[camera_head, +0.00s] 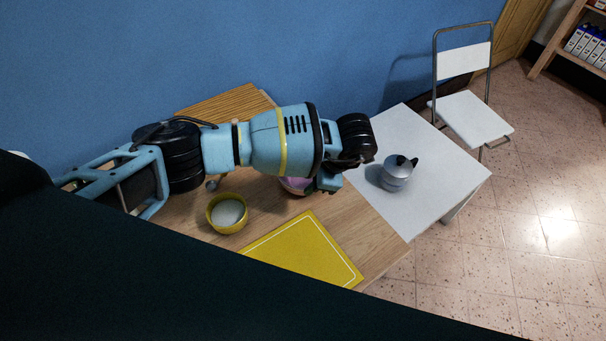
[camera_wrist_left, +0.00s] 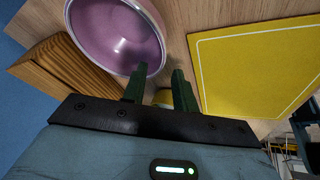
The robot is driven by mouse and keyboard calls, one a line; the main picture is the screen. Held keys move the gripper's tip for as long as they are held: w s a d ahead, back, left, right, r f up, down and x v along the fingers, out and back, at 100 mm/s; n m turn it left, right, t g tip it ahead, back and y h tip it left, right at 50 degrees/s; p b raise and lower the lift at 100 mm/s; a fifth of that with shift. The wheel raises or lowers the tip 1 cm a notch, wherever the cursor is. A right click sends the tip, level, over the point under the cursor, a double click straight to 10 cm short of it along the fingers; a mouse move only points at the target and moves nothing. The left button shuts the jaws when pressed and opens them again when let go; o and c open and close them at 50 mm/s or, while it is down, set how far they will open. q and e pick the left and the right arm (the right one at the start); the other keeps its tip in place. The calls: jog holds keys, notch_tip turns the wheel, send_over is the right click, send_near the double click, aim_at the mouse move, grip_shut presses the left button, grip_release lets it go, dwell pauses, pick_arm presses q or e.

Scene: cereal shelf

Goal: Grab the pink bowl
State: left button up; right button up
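The pink bowl (camera_head: 293,186) stands on the wooden table, mostly hidden behind my left arm in the head view. In the left wrist view the pink bowl (camera_wrist_left: 112,35) shows its hollow inside at the upper left. My left gripper (camera_wrist_left: 160,75) has its two dark green fingers apart, with a gap between them. One fingertip overlaps the bowl's near rim, and the other lies just outside it. I cannot tell whether either touches. In the head view the left gripper (camera_head: 328,183) is at the bowl's right side. My right gripper is not in view.
A yellow bowl (camera_head: 228,213) with pale contents stands nearby. A yellow board (camera_head: 305,252) lies at the front of the table. A ribbed wooden board (camera_head: 225,103) is by the blue wall. A moka pot (camera_head: 396,174) stands on the white table (camera_head: 440,170), with a chair behind.

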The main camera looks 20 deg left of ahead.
aim_at(302, 189)
pick_arm(q)
jog(key=shift+x, duration=2.85)
jog(key=shift+c, duration=0.4)
grip_shut()
